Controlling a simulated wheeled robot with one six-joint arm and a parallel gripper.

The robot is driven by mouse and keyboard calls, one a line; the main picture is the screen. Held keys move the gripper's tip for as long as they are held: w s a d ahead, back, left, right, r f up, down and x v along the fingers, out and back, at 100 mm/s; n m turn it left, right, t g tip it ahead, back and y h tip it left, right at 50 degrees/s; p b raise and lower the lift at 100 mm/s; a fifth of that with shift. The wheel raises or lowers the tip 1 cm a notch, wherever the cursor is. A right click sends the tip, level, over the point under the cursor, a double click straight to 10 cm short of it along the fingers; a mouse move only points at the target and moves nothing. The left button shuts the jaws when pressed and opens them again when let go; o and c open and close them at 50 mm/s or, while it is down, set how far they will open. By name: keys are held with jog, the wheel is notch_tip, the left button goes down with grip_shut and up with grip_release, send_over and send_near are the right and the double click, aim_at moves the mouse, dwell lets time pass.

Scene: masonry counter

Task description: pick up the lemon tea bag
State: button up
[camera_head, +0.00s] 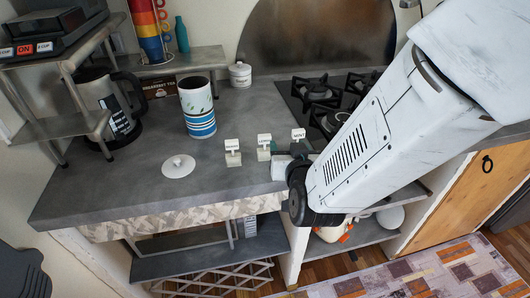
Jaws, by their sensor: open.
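Three small tagged bags stand in a row on the grey counter (110,188). The middle one, the lemon tea bag (264,141), has a white tag that seems to read LEMON. The left bag (232,146) has a tag too small to read. The right bag's tag (298,134) reads MINT; its lower part is hidden by my gripper. My gripper (285,154) is open, low over the counter just right of the lemon bag. My arm hides part of it, and I cannot tell whether it touches a bag.
A striped canister (197,107) and a round white lid (178,166) are left of the bags. A small white jar (240,75) stands behind, and a gas hob (315,92) lies behind right. A kettle (117,110) is far left. The counter's front edge is close to the bags.

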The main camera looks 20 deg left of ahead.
aim_at(265, 140)
jog(key=s+a, duration=0.1)
jog(key=s+a+f+t, duration=0.1)
jog(key=s+a+f+n+t+y, duration=0.1)
jog(key=shift+s+a, duration=0.4)
jog(key=shift+a+t, duration=0.15)
jog(key=shift+t, duration=0.15)
jog(key=x, duration=0.5)
jog(key=r+x, duration=0.1)
jog(key=x, duration=0.1)
jog(key=shift+w+r, duration=0.1)
jog(key=shift+w, duration=0.15)
jog(key=c, duration=1)
